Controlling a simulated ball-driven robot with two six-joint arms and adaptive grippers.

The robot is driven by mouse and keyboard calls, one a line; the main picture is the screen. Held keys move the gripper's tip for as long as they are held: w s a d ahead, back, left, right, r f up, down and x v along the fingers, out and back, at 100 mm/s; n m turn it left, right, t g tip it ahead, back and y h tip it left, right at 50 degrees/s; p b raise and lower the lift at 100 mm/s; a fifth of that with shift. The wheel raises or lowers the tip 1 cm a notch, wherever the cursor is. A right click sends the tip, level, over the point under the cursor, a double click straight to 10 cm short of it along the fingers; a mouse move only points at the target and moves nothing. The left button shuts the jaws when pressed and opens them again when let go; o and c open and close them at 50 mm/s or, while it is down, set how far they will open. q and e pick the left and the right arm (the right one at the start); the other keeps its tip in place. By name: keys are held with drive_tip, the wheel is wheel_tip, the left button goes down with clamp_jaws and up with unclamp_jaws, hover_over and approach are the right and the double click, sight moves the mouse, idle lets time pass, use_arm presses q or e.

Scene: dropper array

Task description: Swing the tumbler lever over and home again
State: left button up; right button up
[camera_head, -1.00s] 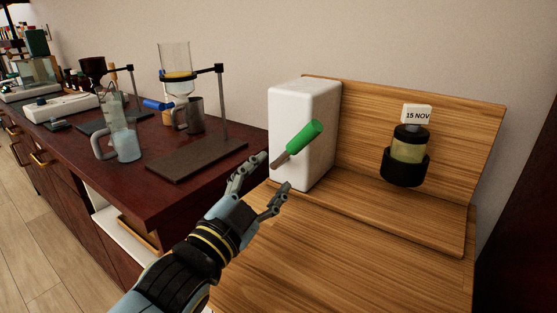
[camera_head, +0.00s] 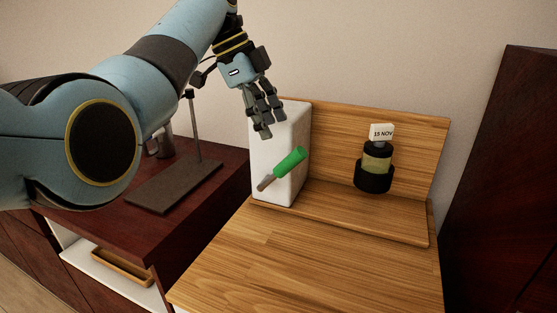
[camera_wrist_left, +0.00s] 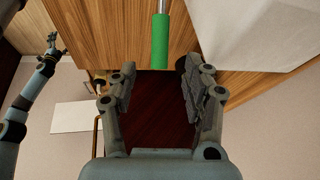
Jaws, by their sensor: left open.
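The tumbler lever (camera_head: 284,168) is a green handle on a short brownish bar, at the front of a white box (camera_head: 262,150). In the head view it slants up to the right. My left gripper (camera_head: 267,125) is open and empty, above the handle in the head view and in front of the box's upper part. In the left wrist view, the green handle (camera_wrist_left: 160,42) shows beyond the open fingertips of my left gripper (camera_wrist_left: 154,72), apart from them. My right gripper (camera_wrist_left: 53,45) shows small at the left of that view; its jaws are too small to judge.
The box stands on a wooden stand with a back panel (camera_head: 415,145). A black holder (camera_head: 374,180) with a yellowish jar and a "15 NOV" card is to the right. A dark bench with a stand plate (camera_head: 165,190) is at left. The wooden top in front is clear.

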sight(288, 160)
use_arm(q)
drive_tip(key=x, duration=1)
drive_tip(key=shift+w+f+p, duration=0.1)
drive_tip(key=shift+f+p, duration=0.2)
drive_tip(key=shift+f, duration=0.05)
drive_tip(key=shift+c, duration=0.4)
clamp_jaws()
